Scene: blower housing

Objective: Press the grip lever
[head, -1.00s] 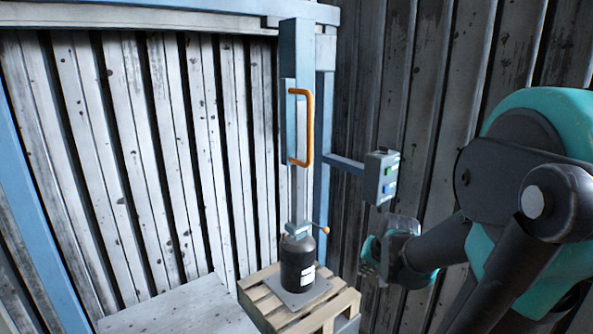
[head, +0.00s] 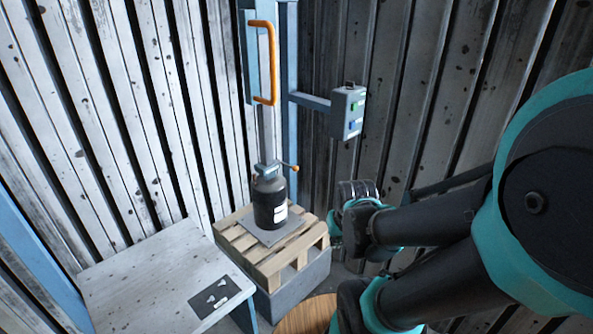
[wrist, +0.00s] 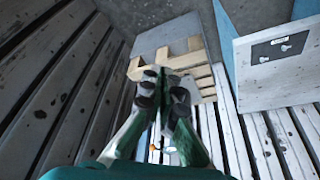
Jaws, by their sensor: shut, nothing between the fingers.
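A short lever with an orange knob (head: 294,168) sticks out to the right from the blue-grey clamp (head: 267,168) above a black canister (head: 270,203). A tall orange handle (head: 271,65) is fixed to the blue post above; I cannot tell which of the two is the grip lever. My gripper (head: 336,226) is right of the canister and apart from it, partly hidden by my arm in the head view. In the wrist view my gripper (wrist: 164,88) has its fingers close together and empty. Small orange spots show near the fingers there, too small to identify.
The canister stands on a grey plate on a wooden pallet (head: 240,245) over a grey base. A control box (head: 347,112) with green and blue buttons juts out on an arm above my gripper. A white table (head: 150,275) is at left, a round wooden top (head: 308,316) in front.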

